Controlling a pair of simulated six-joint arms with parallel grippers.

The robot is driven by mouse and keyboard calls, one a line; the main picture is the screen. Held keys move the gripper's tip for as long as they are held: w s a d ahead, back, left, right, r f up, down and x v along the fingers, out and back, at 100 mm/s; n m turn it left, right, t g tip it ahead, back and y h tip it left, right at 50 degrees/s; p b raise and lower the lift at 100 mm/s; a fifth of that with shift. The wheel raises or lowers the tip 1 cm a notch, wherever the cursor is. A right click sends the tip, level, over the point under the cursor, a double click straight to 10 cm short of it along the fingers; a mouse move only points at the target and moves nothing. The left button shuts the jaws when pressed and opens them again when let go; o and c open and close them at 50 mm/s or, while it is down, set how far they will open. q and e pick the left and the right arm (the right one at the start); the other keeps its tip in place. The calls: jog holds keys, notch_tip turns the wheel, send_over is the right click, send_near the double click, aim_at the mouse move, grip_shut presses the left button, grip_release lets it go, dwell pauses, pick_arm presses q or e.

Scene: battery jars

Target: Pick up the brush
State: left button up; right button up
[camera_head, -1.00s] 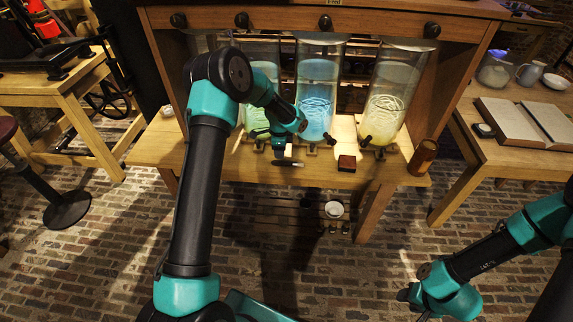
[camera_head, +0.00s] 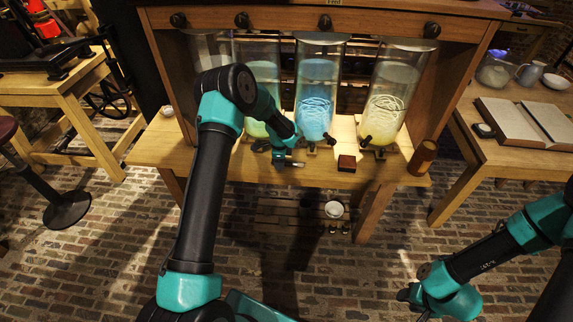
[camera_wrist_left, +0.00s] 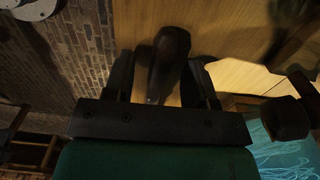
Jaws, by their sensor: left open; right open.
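The brush, small and dark with a lighter end, lies on the wooden bench in front of the jars; its light end (camera_head: 297,164) shows beside my left gripper (camera_head: 280,160), which hides the rest. In the left wrist view, a dark, rounded piece that looks like the brush (camera_wrist_left: 168,62) sits between the two parted fingers of my left gripper (camera_wrist_left: 163,85). No grip on it shows. My right gripper (camera_head: 407,296) is open and empty, low at the right over the brick floor, far from the brush.
Several glass jars stand behind, including a blue one (camera_head: 317,95) and a yellow one (camera_head: 385,100), with dark taps at the front. A small dark red block (camera_head: 347,163) and a brown wooden cylinder (camera_head: 423,158) stand to the right on the bench (camera_head: 225,171).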

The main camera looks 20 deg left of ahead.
dwell(0.5)
pick_arm(q)
grip_shut()
dwell(0.4)
jog(key=shift+r, duration=0.5)
jog(key=r, duration=0.2)
jog(key=shift+s+d+r, duration=0.1)
jog(key=shift+s+r, duration=0.1)
jog(key=shift+r, duration=0.1)
jog(key=s+d+r, duration=0.1)
jog(key=s+d, duration=0.6)
jog(key=s, duration=0.6)
jog(key=shift+s+d+r, duration=0.15)
jog(key=shift+s, duration=0.25)
